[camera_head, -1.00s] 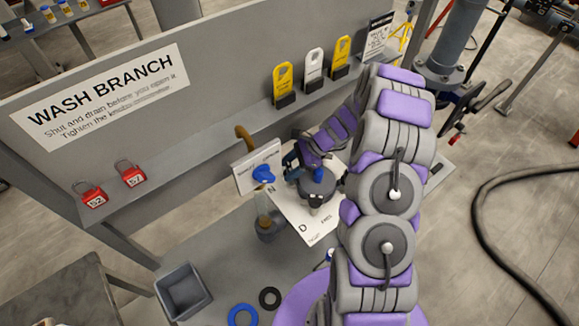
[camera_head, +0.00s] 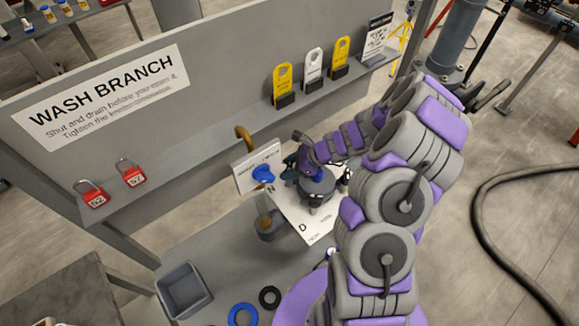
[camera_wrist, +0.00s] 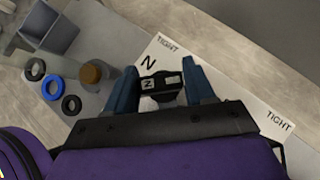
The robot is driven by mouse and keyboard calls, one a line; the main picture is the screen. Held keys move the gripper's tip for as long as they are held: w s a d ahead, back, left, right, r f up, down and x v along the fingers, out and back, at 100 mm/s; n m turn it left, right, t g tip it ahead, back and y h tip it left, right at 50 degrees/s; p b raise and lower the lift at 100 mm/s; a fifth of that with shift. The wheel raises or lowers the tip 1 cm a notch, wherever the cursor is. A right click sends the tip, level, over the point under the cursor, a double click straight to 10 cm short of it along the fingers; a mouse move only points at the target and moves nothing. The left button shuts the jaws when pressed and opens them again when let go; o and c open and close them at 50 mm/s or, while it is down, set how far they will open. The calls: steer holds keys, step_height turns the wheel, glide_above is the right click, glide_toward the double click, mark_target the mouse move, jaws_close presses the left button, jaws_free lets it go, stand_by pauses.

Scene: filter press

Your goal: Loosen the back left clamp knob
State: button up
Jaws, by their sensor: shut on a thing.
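The dark grey filter housing (camera_head: 318,190) with a blue top stands on a white plate (camera_head: 318,232) marked with letters, N at the back left and D at the front. In the wrist view, a black clamp knob (camera_wrist: 161,85) with a letter label sits beside the plate's printed N. My gripper (camera_wrist: 162,70) has its two blue-grey fingers on either side of this knob and is shut on it. In the head view, my gripper (camera_head: 291,164) is at the back left of the housing, and my wrist hides the knob there.
A blue valve handle (camera_head: 263,174) and a small sign (camera_head: 244,178) stand close to the left of my gripper. A brown-capped pot (camera_wrist: 94,74), rings (camera_wrist: 52,87) and a grey bin (camera_head: 184,290) lie farther left. The upright panel (camera_head: 215,75) rises behind.

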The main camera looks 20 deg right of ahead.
steer(key=o, duration=1)
steer(key=shift+w, duration=0.15)
steer(key=shift+c, duration=0.2)
steer(key=v, duration=1.7)
steer(key=shift+d, duration=0.2)
